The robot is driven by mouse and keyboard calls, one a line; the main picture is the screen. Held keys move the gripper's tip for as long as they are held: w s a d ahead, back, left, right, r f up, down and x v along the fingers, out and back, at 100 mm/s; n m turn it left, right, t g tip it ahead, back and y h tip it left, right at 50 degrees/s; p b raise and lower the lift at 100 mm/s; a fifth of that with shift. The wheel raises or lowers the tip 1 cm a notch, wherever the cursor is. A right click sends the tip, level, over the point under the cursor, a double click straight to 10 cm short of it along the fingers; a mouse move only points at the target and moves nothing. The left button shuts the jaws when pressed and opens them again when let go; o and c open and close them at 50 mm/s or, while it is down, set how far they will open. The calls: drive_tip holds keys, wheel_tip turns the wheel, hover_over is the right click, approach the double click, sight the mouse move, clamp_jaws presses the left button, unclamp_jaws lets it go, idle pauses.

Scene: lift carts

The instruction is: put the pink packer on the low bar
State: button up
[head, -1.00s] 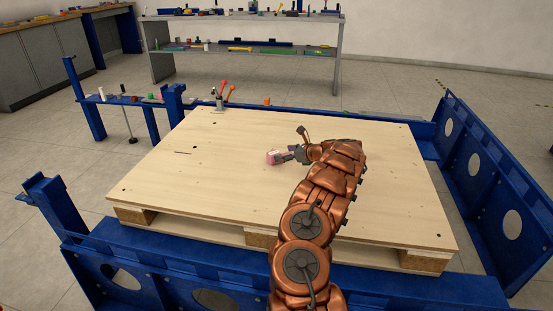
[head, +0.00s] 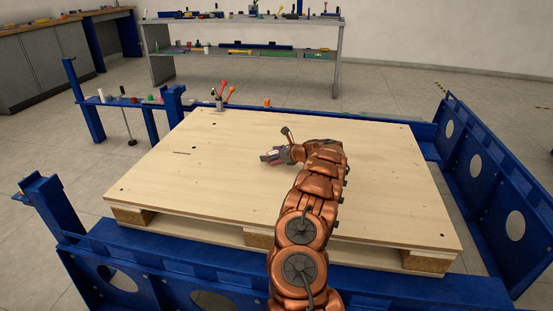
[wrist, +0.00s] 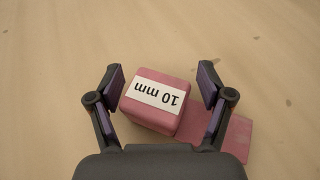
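The pink packer (wrist: 152,122) lies on the light wooden board and carries a white "10 mm" label that reads upside down in the wrist view. It has a thick block and a thin flat tongue (wrist: 236,135) reaching to the right. My gripper (wrist: 160,72) is open around the block, one finger on each side. The left finger is close to the block; a gap shows at the right finger. In the head view my gripper (head: 269,157) is low over the board and mostly hides the packer. A low blue bar (head: 120,103) stands beyond the board's left side.
The wooden board (head: 200,185) is mostly bare. A holder with red-tipped tools (head: 220,103) stands at its far left corner, and a small orange piece (head: 267,102) sits at the far edge. Blue frames surround the board, with a tall panel (head: 490,180) at right. Several small items stand on the low bar.

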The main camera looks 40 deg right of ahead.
drive_tip(key=c, duration=1)
drive_tip(key=shift+f, duration=0.1)
drive_tip(key=shift+c, duration=0.3)
